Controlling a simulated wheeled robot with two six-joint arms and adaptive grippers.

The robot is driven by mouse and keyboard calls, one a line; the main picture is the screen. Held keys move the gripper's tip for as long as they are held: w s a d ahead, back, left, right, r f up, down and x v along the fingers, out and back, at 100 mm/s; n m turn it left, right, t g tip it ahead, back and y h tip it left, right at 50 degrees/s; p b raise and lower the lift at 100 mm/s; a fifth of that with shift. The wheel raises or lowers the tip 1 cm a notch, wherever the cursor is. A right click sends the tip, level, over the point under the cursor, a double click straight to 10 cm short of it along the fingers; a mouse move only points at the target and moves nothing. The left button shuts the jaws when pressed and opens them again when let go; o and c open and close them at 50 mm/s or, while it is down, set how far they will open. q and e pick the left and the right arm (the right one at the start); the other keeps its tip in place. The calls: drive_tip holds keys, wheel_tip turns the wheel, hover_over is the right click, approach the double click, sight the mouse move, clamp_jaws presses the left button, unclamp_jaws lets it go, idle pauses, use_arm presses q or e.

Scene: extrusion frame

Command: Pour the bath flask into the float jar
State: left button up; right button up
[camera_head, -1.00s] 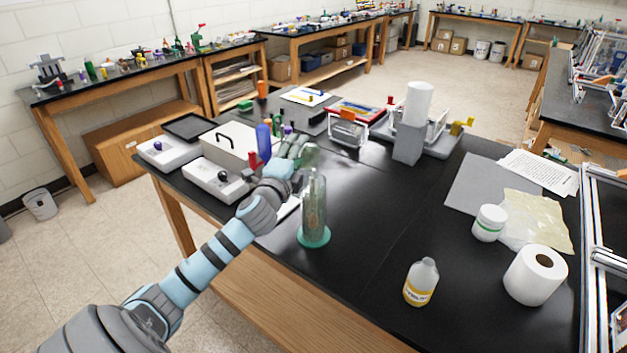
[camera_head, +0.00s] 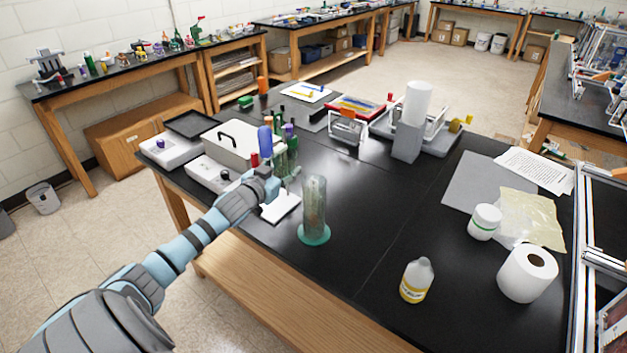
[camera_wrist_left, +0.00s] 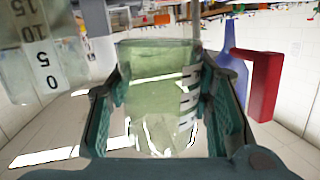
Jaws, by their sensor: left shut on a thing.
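The float jar (camera_head: 315,205) is a tall clear cylinder on a round green foot, upright on the black bench in the head view. My left gripper (camera_head: 276,184) is left of the jar, apart from it, near the bench's left part. It is shut on the bath flask (camera_wrist_left: 158,95), a pale green translucent vessel with white marks along its right side, between the two jaws in the left wrist view. In the head view the flask is hard to make out among the bottles behind. Its fill level is unclear. My right gripper is out of view.
A white box with a black handle (camera_head: 230,140) and a blue bottle (camera_head: 265,141) stand near the gripper. A yellow-labelled bottle (camera_head: 417,280), a white jar (camera_head: 485,221) and a paper roll (camera_head: 528,273) stand right. The bench between is clear.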

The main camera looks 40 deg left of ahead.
use_arm(q)
drive_tip(key=shift+n, duration=0.5)
drive_tip(key=f, duration=0.1)
drive_tip(key=f+b, duration=0.2)
drive_tip(key=f, duration=0.1)
drive_tip(key=shift+a, duration=0.25)
drive_tip(key=shift+h, duration=0.3)
wheel_tip(320, 180, up, 5)
drive_tip(key=p, duration=0.5)
drive_tip(key=shift+r, duration=0.2)
drive_tip(key=shift+f, duration=0.2)
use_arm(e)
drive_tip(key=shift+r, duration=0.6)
use_arm(q)
drive_tip(key=shift+f, duration=0.1)
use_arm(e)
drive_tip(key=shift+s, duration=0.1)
